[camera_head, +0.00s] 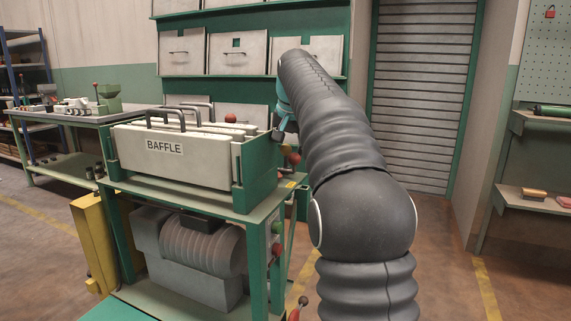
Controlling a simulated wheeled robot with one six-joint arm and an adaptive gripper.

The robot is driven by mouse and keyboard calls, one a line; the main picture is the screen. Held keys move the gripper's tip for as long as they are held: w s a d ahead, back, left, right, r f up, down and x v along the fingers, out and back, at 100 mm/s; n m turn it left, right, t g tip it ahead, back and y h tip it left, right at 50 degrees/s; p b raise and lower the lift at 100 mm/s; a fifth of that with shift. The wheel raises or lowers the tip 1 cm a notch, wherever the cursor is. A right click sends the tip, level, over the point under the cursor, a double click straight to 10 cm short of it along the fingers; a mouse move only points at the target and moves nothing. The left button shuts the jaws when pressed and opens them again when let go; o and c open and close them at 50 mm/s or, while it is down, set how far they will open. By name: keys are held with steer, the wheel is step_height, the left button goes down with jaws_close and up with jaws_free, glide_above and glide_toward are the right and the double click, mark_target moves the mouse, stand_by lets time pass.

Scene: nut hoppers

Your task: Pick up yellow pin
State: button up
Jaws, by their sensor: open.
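I cannot make out a yellow pin for certain. A small yellow patch (291,184) shows at the right corner of the green workbench (262,197), too small to tell whether it is a pin or a label. My arm reaches away from me, and my gripper (284,136) is at its far end, open, beside the right end of the green rack. The arm hides part of the gripper, and I see nothing held in it. Small red-orange round parts (291,155) show just below the gripper. I cannot tell whether they touch it.
The green rack (252,178) on the workbench holds pale handled plates labelled BAFFLE (165,147). A grey ribbed machine (200,245) sits below. Shelves (535,200) stand at right.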

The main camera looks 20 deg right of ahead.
jaws_close()
steer(key=shift+r, duration=0.1)
